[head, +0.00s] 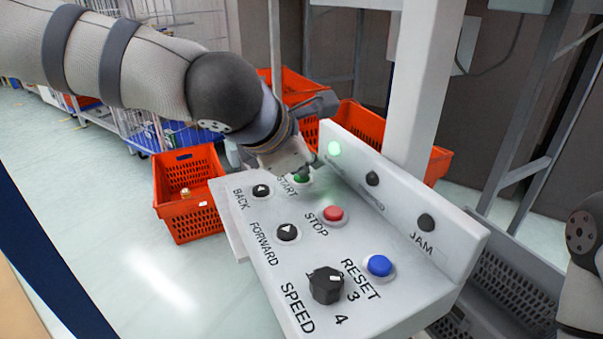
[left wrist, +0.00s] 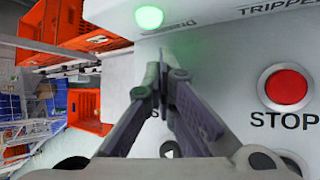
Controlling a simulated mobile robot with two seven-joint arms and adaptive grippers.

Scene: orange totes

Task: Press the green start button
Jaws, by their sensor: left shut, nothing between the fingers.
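The green start button (head: 301,180) is on the white control panel (head: 236,207), beside the partly covered START label. My left gripper (head: 304,170) is shut and empty, with its fingertips right at the button and covering part of it. In the left wrist view the shut fingers (left wrist: 165,68) point at the panel and hide the start button; whether they touch it I cannot tell. A green lamp (head: 334,149) on the panel's raised back is lit; it also shows in the left wrist view (left wrist: 149,17). My right gripper is out of view.
Close by are the red stop button (head: 333,214), black back button (head: 261,190) and forward button (head: 288,232). A blue reset button (head: 379,265) and black speed knob (head: 326,285) are nearer. An orange tote (head: 185,209) stands on the floor left of the panel.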

